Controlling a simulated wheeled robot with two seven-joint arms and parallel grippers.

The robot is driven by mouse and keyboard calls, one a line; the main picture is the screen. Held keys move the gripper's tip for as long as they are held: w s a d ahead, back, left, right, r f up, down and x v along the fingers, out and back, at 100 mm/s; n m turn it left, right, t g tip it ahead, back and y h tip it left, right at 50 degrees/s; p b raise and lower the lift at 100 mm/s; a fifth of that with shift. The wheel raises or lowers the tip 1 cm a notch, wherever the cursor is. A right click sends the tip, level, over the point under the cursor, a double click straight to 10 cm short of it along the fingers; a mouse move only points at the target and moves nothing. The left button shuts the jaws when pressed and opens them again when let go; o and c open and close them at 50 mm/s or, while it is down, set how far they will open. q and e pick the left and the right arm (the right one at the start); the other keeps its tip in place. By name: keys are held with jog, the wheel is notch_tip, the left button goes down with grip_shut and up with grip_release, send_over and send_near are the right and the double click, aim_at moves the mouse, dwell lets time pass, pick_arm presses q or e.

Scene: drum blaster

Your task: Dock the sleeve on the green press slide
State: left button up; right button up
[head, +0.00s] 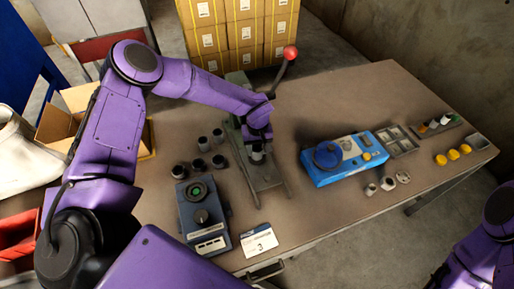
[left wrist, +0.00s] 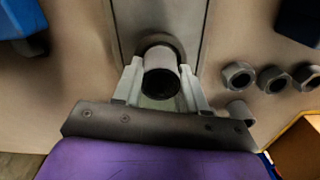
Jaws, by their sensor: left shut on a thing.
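My left gripper (head: 258,143) is over the press at the middle of the table. In the left wrist view its two pale fingers (left wrist: 161,92) are shut on a grey sleeve (left wrist: 160,72) with a dark round end. The sleeve also shows in the head view (head: 257,154), just below the gripper. The press (head: 264,178) has a grey-green base plate, side rails and a lever with a red ball (head: 290,52). The sleeve is in front of the plate; I cannot tell whether it touches. The arm and gripper hide much of the slide. My right gripper is out of view.
Several dark sleeves (head: 203,144) stand left of the press. A blue-grey device (head: 203,212) and a card marked 3 (head: 259,243) lie in front. A bright blue device (head: 343,160), metal parts and yellow pieces (head: 453,155) are to the right.

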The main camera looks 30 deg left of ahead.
pick_arm(q)
jog(key=shift+f+b, duration=0.35)
jog(key=shift+f, duration=0.2)
dwell(0.4)
jog(key=o, duration=1)
jog(key=shift+c, duration=0.2)
notch_tip(320, 180, up, 11)
jog(key=p, duration=0.7)
